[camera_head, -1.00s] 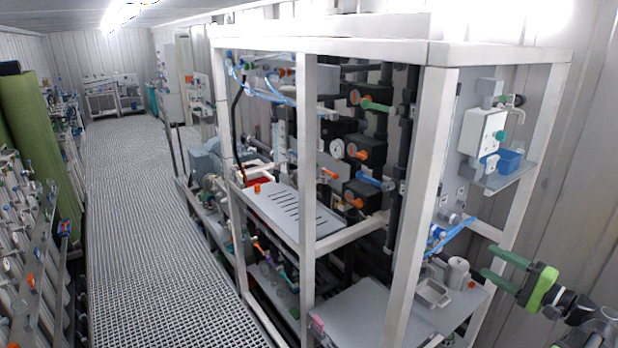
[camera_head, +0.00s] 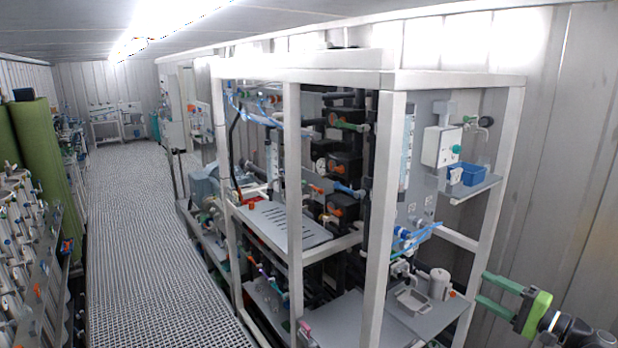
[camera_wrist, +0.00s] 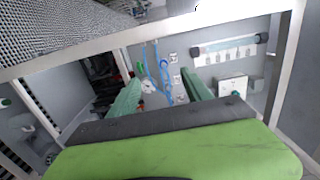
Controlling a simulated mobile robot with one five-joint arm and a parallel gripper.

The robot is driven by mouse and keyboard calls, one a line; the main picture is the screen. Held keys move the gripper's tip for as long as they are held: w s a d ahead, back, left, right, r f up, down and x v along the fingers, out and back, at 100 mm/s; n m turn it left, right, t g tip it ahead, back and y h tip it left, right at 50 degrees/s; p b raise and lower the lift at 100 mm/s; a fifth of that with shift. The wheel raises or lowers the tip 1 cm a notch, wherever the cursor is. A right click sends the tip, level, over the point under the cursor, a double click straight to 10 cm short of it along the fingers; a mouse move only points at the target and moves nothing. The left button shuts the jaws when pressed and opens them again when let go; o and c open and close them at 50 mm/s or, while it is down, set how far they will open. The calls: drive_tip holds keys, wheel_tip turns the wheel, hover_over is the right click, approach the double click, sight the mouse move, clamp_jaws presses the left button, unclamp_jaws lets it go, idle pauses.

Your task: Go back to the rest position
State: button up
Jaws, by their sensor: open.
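My gripper (camera_head: 488,294) is at the lower right of the head view, with green fingers spread apart and nothing between them. It is in front of the right end of a white-framed rack (camera_head: 385,210), beside the corrugated wall. In the wrist view my gripper (camera_wrist: 160,98) shows its two green fingers apart, with a panel bearing blue tubes (camera_wrist: 163,75) visible beyond them. I cannot tell from the views whether the fingers touch the rack; they appear clear of it.
A shelf with a blue bin (camera_head: 467,175) and a lower shelf with a grey tray (camera_head: 412,301) and a white cup (camera_head: 439,283) are near my gripper. A grated aisle (camera_head: 150,230) runs free on the left. Green rolls (camera_head: 42,150) stand at the far left.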

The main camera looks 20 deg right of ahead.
drive_tip(key=w+a+f+n+g+y+b, duration=0.1)
drive_tip(key=w+a+f+n+y+b, duration=0.2)
drive_tip(key=w+a, duration=0.45)
drive_tip(key=w+a+f+n+g+y+b, duration=0.1)
drive_tip(key=w+a+f+g+y+b, duration=0.15)
drive_tip(key=w+a+f, duration=0.4)
drive_tip(key=w+a+f+n+g+y+b, duration=0.15)
drive_tip(key=w+a+f+g+b, duration=0.3)
drive_tip(key=a, duration=0.75)
drive_tip(key=w+a+f+n+g+y+b, duration=0.1)
drive_tip(key=w+a+f+n+g+b, duration=0.15)
drive_tip(key=w+a+f+b, duration=0.65)
drive_tip(key=s+a+f+n+g+h+b, duration=0.2)
drive_tip(key=s+a+f+n+g+h, duration=0.15)
drive_tip(key=a+f, duration=0.75)
drive_tip(key=s+a+f+n+g+h+b, duration=0.1)
drive_tip(key=s+a+f+n+g+h, duration=0.3)
drive_tip(key=a+f, duration=0.7)
drive_tip(key=s+d+f+h, duration=0.2)
drive_tip(key=d+h, duration=0.3)
drive_tip(key=d, duration=0.2)
drive_tip(key=shift+s+d+m+t, duration=0.3)
drive_tip(key=shift+s+d+m, duration=0.05)
drive_tip(key=shift+s+d, duration=0.05)
drive_tip(key=shift+h, duration=0.25)
